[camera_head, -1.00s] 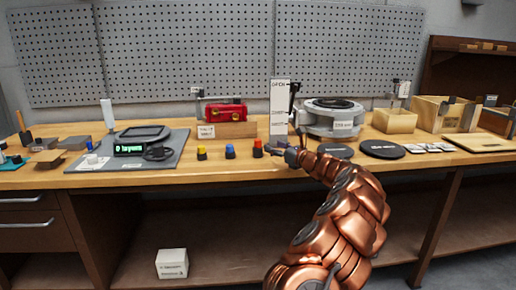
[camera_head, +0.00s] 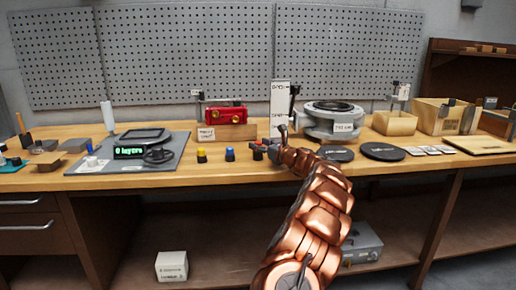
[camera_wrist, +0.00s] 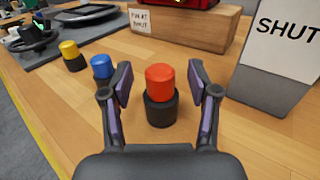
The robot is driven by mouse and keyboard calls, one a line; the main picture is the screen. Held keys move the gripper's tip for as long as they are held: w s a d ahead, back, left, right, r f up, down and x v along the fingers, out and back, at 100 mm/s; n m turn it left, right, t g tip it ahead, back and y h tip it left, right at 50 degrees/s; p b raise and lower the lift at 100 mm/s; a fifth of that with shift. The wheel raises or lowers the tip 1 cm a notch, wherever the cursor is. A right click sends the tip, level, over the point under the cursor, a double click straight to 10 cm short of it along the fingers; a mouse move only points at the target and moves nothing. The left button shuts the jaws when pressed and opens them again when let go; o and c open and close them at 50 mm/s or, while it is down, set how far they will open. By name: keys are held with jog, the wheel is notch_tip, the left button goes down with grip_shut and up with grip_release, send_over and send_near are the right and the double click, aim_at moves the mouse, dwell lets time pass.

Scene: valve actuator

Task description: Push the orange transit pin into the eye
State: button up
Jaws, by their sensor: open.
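The orange pin's red-orange cap (camera_wrist: 160,76) stands upright in a black base (camera_wrist: 161,108) on the bench, between my open fingers in the wrist view. My gripper (camera_wrist: 163,90) is open around it; gaps show on both sides, and it does not grip it. In the head view my gripper (camera_head: 264,147) is at the bench's front, and it mostly hides this pin. The red actuator (camera_head: 226,114) sits on a wooden block (camera_wrist: 188,24) labelled "PIN AT SHUT". The eye cannot be clearly made out in either view.
A blue-capped piece (camera_wrist: 102,67) and a yellow-capped piece (camera_wrist: 70,50) stand to the left. A tall "SHUT" plate (camera_wrist: 280,50) stands close on the right. A round grey valve body (camera_head: 332,119) is behind my arm. Bench between the pieces and the block is clear.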

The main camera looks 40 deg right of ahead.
jog(key=shift+c, duration=0.2)
grip_shut()
jog(key=shift+r, duration=0.1)
